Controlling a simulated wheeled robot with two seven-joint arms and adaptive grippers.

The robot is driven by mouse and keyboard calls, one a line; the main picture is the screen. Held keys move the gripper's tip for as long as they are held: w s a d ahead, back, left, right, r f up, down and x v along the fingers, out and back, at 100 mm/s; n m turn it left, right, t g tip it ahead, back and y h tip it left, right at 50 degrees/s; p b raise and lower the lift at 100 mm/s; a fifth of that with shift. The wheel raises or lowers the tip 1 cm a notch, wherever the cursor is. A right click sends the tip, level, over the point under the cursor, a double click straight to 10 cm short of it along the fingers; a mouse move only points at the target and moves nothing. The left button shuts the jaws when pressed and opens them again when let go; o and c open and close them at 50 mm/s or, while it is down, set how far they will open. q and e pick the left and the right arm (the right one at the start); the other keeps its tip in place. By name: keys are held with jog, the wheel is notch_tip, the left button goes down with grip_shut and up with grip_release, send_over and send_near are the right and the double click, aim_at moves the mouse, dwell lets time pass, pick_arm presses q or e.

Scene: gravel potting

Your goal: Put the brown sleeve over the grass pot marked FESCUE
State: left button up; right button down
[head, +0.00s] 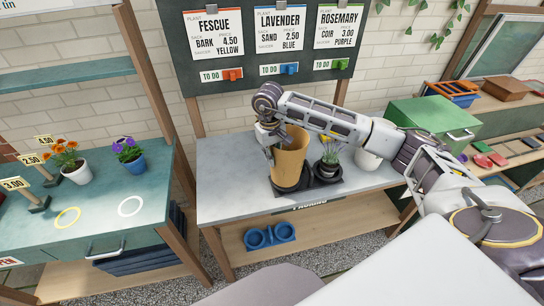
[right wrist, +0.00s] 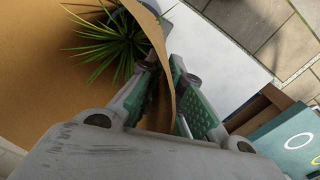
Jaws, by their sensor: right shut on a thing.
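The brown sleeve (head: 288,162) stands nearly upright at the left end of the black tray (head: 325,184) on the grey bench. My right gripper (head: 270,150) is shut on the sleeve's left wall; in the right wrist view the sleeve (right wrist: 40,85) has its wall between the green finger pads. Spiky green grass (right wrist: 108,42) shows within the sleeve there. Its pot and marking are hidden, and I cannot tell whether the sleeve is fully down. A dark pot with a plant (head: 329,165) stands right beside the sleeve. My left gripper is out of view.
A white pot (head: 367,155) stands farther right, below my right forearm. Plant cards for FESCUE (head: 215,35), LAVENDER and ROSEMARY hang on the board behind. The bench is clear left of the sleeve. Flower pots (head: 76,173) stand on the green table at left.

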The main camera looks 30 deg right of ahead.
jog(key=c, duration=1.5)
grip_release()
jog(key=shift+r, duration=0.2)
jog(key=shift+a+r, duration=0.15)
jog(key=shift+r, duration=2.8)
jog(key=shift+a+r, duration=0.15)
jog(key=shift+r, duration=2.75)
